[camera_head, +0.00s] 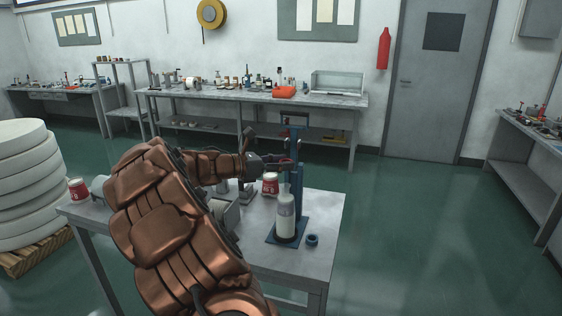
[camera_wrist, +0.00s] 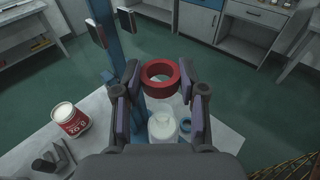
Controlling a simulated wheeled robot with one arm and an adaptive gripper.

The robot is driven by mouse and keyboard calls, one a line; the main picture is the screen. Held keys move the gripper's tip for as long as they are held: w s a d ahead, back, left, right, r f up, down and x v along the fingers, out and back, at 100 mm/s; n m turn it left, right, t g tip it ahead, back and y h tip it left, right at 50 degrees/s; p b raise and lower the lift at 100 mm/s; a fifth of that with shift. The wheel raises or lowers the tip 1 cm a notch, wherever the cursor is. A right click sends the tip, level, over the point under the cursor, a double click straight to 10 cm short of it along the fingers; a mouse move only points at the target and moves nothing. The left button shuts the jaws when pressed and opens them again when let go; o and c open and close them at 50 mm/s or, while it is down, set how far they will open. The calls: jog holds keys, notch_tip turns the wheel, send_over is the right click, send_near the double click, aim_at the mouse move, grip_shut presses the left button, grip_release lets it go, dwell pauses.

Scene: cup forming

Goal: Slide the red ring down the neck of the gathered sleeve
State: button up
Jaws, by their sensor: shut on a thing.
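My gripper (camera_wrist: 160,78) is shut on the red ring (camera_wrist: 160,91), with one finger on each side of it. The ring's opening faces up toward the wrist camera. The white gathered sleeve (camera_wrist: 163,127) is below the fingers in the wrist view, apart from the ring. In the head view the sleeve (camera_head: 286,217) stands upright on a blue base, with a greyish upper part. My gripper (camera_head: 278,162) and the red ring (camera_head: 288,162) are well above the sleeve, beside the blue post. The fingers partly hide the ring there, and its alignment over the neck cannot be told.
A blue upright stand (camera_head: 297,150) rises close behind the sleeve. A blue ring (camera_head: 312,240) lies on the table (camera_head: 262,258) at front right. A red-and-white can (camera_head: 270,188) stands behind the sleeve; another can (camera_head: 79,191) is at far left. Open floor lies right of the table.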

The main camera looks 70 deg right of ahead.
aim_at(283, 194)
jog(key=shift+f+b, duration=1.05)
jog(key=shift+f, duration=1.8)
jog(key=shift+p, duration=0.9)
jog(key=shift+f+b, duration=1)
jog(key=shift+f, duration=1.4)
jog(key=o, duration=0.8)
jog(key=shift+o, duration=0.2)
jog(key=v, duration=1.2)
